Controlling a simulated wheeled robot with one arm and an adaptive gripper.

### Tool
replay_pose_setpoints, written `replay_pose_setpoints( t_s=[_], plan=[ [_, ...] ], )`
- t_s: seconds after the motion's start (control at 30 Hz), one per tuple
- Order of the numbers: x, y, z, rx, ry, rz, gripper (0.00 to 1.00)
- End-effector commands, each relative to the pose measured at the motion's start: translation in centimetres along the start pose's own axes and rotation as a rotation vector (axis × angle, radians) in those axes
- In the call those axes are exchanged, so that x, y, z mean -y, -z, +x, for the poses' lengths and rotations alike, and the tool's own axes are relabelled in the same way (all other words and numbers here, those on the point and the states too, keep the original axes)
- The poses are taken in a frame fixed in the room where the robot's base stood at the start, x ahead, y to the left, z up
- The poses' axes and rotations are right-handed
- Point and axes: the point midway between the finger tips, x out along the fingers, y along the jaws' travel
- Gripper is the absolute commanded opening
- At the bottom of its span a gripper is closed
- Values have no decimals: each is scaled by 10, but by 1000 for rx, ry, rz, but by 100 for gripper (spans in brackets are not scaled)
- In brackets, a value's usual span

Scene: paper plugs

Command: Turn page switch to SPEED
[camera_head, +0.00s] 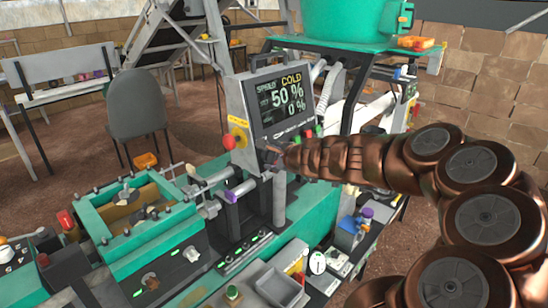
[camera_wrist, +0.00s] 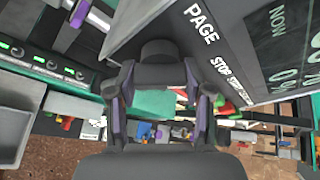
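The control box (camera_head: 240,100) has a dark screen (camera_head: 283,97) reading SPEED, COLD, 50 % and 0 %. My gripper (camera_head: 272,157) is at the lower edge of its face. A dark rounded piece, seemingly the page switch (camera_wrist: 158,50), lies between my two fingertips. The fingertips are close to its sides, but I cannot tell whether they press on it. The switch is hidden in the head view.
A red knob on a yellow base (camera_head: 229,141) juts from the box's left side. A green machine frame (camera_head: 130,225) stands at lower left. A grey tray (camera_head: 280,285) and small switches lie below. A large green tub (camera_head: 345,20) stands behind.

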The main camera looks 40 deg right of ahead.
Motion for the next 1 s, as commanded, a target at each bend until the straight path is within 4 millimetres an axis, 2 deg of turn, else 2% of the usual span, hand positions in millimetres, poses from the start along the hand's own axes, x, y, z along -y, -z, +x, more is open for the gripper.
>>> replay_pose_setpoints(
  t_s=[0.03, 0.2, 0.23, 0.67, 1.0],
  plan=[
    [-1, 0, 0, 0, -1, 0, 56],
    [0, 0, 0, 0, 0, 0, 74],
    [0, 0, 0, 0, 0, 0, 75],
    [1, 0, -7, 1, 2, -1, 75],
    [2, 1, -47, -2, 5, -4, 75]
  ],
)
